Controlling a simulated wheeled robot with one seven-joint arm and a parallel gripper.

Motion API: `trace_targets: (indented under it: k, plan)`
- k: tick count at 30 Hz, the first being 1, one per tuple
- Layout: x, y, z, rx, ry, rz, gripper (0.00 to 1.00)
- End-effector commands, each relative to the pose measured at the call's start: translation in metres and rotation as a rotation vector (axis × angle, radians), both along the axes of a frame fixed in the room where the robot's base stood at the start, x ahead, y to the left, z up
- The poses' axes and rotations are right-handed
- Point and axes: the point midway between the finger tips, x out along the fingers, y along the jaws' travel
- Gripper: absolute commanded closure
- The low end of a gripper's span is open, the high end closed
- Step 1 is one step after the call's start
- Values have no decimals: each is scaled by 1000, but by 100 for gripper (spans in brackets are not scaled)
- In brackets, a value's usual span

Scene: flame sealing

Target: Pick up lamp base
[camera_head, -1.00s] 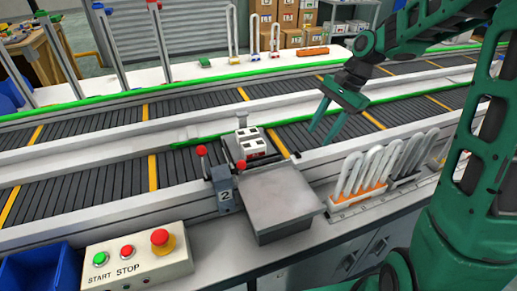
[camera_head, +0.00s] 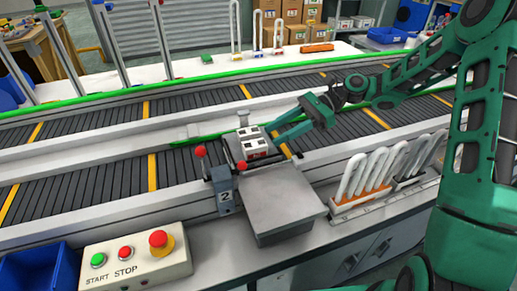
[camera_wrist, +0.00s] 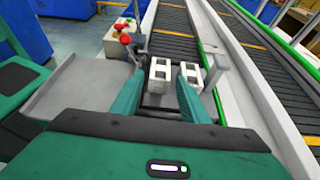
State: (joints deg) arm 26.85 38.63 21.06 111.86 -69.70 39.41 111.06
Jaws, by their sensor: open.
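The lamp base (camera_head: 250,143) is a small white block with dark square openings on top and a red mark on its side. It sits at the conveyor's near edge, behind a grey metal plate. My gripper (camera_head: 272,133) is open just to the right of it, with its fingers pointing at it. In the wrist view the lamp base (camera_wrist: 160,75) shows as white blocks beyond and between the two fingers of my gripper (camera_wrist: 168,95). I cannot tell whether the fingers overlap it.
The grey plate (camera_head: 280,200) lies in front, beside a unit marked 2 (camera_head: 224,188) with red-knobbed levers. White U-shaped tubes (camera_head: 368,172) stand in an orange rack at right. A START/STOP box (camera_head: 135,262) and a blue bin (camera_head: 35,272) are at front left.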

Motion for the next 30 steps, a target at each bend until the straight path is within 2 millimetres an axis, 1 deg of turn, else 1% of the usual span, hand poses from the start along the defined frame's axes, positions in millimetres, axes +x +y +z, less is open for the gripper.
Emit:
trace_targets:
  k: [1,3,11,15,19,23,29,30]
  plan:
    - [-2,8,-3,-2,2,2,59]
    - [-5,15,-6,-1,2,2,59]
    - [-8,32,-13,-3,-1,3,59]
    - [-12,52,-18,-2,1,6,59]
    - [-16,66,-24,-2,-1,5,59]
    - [-18,73,-28,-3,-1,4,59]
    - [-18,74,-28,-3,-1,3,59]
    - [-18,74,-28,-3,-1,3,62]
